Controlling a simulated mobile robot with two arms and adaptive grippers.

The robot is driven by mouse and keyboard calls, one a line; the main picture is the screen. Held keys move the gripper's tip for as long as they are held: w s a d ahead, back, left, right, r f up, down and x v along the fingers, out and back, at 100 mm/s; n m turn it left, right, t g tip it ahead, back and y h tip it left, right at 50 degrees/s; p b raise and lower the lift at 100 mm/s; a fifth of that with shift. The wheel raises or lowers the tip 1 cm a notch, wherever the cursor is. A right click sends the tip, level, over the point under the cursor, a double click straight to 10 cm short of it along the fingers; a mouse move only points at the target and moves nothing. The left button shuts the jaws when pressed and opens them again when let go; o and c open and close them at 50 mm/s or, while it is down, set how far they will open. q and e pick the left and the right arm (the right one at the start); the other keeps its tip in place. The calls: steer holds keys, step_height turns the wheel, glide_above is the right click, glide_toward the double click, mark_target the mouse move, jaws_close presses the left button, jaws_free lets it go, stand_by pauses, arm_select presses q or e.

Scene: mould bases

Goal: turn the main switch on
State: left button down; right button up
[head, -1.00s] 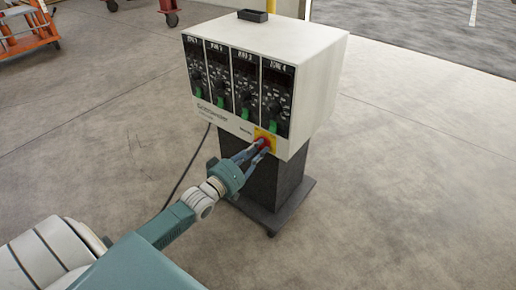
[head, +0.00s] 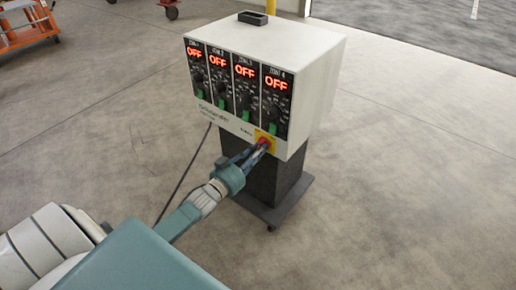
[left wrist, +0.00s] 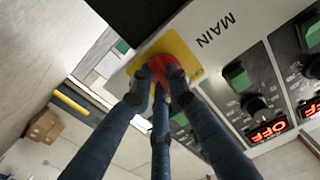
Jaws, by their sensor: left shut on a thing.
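The white control box (head: 322,62) stands on a dark wheeled pedestal (head: 262,178). The red main switch (head: 265,142) sits on a yellow plate (head: 272,149) at the lower right of its front. My left gripper (head: 261,147) is shut on the switch's red handle. In the left wrist view, the fingers (left wrist: 160,82) close around the red handle (left wrist: 158,66) in front of the yellow plate (left wrist: 178,45), beside the word MAIN. The fingers partly hide the handle. Four zone displays (head: 218,62) glow red and read OFF. My right gripper is not in view.
Each zone panel has a black knob and a green switch (head: 270,129). A small black tray (head: 252,17) lies on top of the box. A dark cable (head: 184,176) runs down to the floor on the left. An orange cart (head: 28,30) stands far left. The floor at right is clear.

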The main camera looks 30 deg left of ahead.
arm_select(q)
steer(key=shift+a+f+m+p, duration=0.15)
steer(key=shift+m+p, duration=0.25)
steer(key=shift+m, duration=2.9)
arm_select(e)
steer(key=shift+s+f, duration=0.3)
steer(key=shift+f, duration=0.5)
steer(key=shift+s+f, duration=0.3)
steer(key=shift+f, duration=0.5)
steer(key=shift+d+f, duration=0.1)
arm_select(q)
steer(key=c, duration=1.7)
jaws_free()
steer(key=shift+o, duration=0.2)
